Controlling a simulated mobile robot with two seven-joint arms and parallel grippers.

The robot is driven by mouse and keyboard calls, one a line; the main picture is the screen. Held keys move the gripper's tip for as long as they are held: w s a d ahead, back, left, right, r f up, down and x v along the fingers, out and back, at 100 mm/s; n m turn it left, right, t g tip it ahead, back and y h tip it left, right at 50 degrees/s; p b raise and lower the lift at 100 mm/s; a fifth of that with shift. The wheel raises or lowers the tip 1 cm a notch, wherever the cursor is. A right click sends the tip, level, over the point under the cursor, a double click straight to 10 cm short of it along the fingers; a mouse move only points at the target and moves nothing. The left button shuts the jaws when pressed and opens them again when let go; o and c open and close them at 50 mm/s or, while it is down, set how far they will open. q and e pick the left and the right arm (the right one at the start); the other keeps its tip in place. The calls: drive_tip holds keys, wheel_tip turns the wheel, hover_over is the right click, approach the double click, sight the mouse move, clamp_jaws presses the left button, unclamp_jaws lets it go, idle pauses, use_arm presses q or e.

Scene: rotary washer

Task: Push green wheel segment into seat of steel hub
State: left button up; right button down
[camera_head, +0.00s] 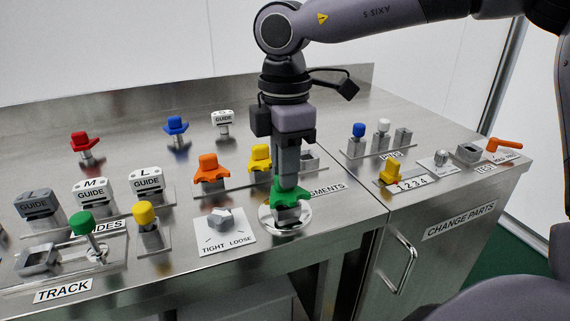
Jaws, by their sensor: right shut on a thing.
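The green wheel segment (289,198) is at the steel hub (268,218), a round metal plate near the front edge of the bench. My right gripper (289,182) points straight down and is shut on the green segment from above. The segment covers the middle of the hub, so the seat is hidden. I cannot tell how deep the segment sits. My left gripper does not show.
The orange segment (209,170) and yellow segment (260,158) stand just behind left. A tight/loose knob (220,218) is left of the hub. Guides (92,194) and a green-topped post (82,223) stand further left. Numbered change parts (391,172) are at right.

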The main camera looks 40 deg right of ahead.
drive_tip(key=shift+f, duration=0.25)
drive_tip(key=shift+f, duration=0.1)
idle(0.3)
drive_tip(key=c, duration=1)
unclamp_jaws()
